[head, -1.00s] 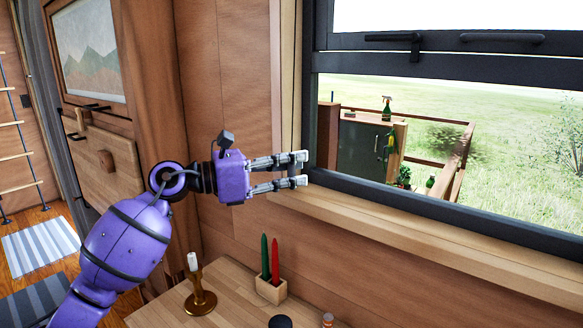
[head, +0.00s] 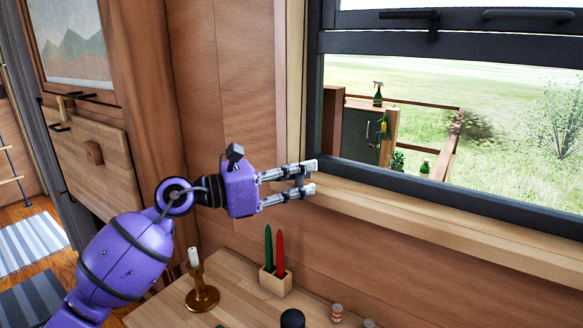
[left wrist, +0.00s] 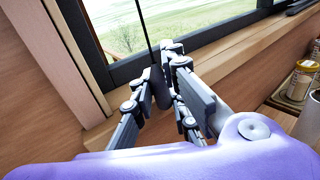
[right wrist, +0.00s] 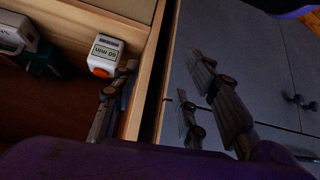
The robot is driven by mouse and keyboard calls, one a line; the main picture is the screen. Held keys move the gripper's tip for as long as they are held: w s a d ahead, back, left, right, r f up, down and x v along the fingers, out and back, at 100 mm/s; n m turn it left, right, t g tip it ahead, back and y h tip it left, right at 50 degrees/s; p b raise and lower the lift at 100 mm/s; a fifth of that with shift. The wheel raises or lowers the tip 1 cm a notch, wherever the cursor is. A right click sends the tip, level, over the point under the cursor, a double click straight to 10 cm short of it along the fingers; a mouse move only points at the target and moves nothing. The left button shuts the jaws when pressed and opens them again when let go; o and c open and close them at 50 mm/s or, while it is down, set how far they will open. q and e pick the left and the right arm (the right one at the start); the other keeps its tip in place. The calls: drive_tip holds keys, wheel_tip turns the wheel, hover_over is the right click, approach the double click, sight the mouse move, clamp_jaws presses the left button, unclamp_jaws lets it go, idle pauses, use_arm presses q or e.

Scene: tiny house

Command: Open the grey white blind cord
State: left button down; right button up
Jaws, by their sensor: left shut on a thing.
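The blind cord (left wrist: 147,25) shows in the left wrist view as a thin dark line. It runs down past the window to a dark cylindrical cord end (left wrist: 160,90). My left gripper (left wrist: 167,85) is shut on this cord end, with one finger on each side. In the head view my left gripper (head: 308,179) is in front of the window's lower left corner, near the sill; the cord is too thin to make out there. My right gripper (right wrist: 158,85) shows only in the right wrist view, open, with its fingers apart beside a wooden drawer edge.
The window (head: 440,195) has a dark frame and a wooden sill (head: 450,225). Below, a wooden tabletop (head: 240,300) bears a brass candlestick (head: 203,295) and a holder with green and red candles (head: 275,281). A white timer (right wrist: 104,55) is near my right gripper.

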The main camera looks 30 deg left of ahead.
use_arm(q)
drive_tip(key=shift+a, duration=0.15)
drive_tip(key=shift+r, duration=0.1)
drive_tip(key=c, duration=1.7)
unclamp_jaws()
drive_tip(key=shift+s, duration=0.1)
drive_tip(key=shift+c, duration=0.2)
